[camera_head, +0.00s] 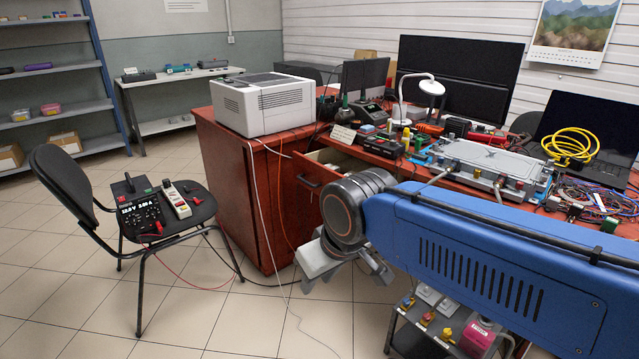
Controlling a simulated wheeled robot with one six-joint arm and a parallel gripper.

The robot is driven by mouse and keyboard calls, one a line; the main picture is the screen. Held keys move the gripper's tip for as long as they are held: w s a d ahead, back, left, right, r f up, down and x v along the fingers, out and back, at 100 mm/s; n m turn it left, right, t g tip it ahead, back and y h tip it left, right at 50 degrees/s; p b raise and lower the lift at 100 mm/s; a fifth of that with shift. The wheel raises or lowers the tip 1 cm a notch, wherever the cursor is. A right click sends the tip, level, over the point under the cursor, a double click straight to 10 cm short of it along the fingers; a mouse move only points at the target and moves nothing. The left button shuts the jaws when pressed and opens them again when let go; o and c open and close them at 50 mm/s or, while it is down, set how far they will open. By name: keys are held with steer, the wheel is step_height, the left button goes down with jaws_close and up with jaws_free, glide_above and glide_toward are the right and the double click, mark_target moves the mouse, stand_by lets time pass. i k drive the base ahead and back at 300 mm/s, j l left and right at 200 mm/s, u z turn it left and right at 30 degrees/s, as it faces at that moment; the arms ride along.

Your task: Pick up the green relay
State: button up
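I cannot pick out the green relay for certain at this size. A small green block (610,225) sits at the right front edge of the red desk (235,185), beside a tangle of wires. Another small green item (418,143) is among the parts at the desk's middle. My gripper (348,268) hangs at the end of my blue arm, in front of the desk and below its top. Its two grey fingers stand apart with nothing seen between them. It is well away from both green items. My arm hides part of the desk front.
A half-open drawer (318,173) is just behind my wrist. A white boxy device (263,103), monitors (458,75) and a lamp (431,87) stand on the desk. A black chair (65,185) with instruments is at left. A low cart (415,341) stands below my arm.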

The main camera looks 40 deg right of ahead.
mark_target(610, 225)
steer(key=z, duration=2.6)
